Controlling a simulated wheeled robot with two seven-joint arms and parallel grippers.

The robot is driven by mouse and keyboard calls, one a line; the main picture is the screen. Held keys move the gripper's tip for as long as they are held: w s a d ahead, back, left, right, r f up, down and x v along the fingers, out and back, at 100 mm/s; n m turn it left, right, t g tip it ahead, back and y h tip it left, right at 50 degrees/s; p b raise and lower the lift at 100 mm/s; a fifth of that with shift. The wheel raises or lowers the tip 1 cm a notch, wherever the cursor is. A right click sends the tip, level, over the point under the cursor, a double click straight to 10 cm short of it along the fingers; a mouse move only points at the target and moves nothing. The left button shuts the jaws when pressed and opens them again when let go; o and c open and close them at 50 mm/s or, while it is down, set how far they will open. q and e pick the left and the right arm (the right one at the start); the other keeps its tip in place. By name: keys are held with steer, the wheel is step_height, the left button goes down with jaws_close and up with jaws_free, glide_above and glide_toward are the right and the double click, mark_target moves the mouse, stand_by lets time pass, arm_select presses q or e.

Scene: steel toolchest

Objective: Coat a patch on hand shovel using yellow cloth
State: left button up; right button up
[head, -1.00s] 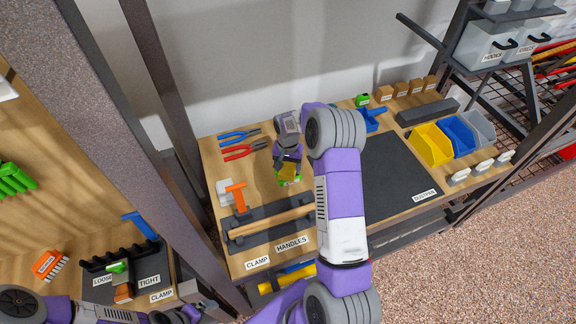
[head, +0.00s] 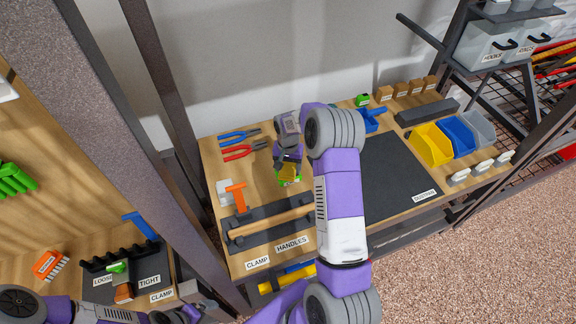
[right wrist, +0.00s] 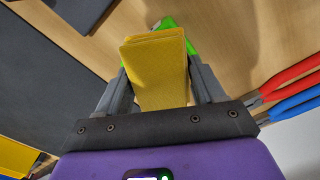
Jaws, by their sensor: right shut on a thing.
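My right gripper (head: 289,163) hangs over the left part of the wooden bench. It is shut on the yellow cloth (right wrist: 158,70), a folded pad between its two fingers in the right wrist view.
Red pliers (head: 246,151) and blue pliers (head: 238,136) lie left of the right gripper. An orange tool (head: 237,195) and a wooden handle in a dark holder (head: 270,228) are nearer. A dark mat (head: 398,168) and a yellow bin (head: 432,143) are to the right.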

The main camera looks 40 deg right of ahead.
mark_target(288, 166)
steer(key=shift+r+p, duration=2.2)
steer(key=shift+r, duration=1.3)
steer(key=shift+f, duration=0.1)
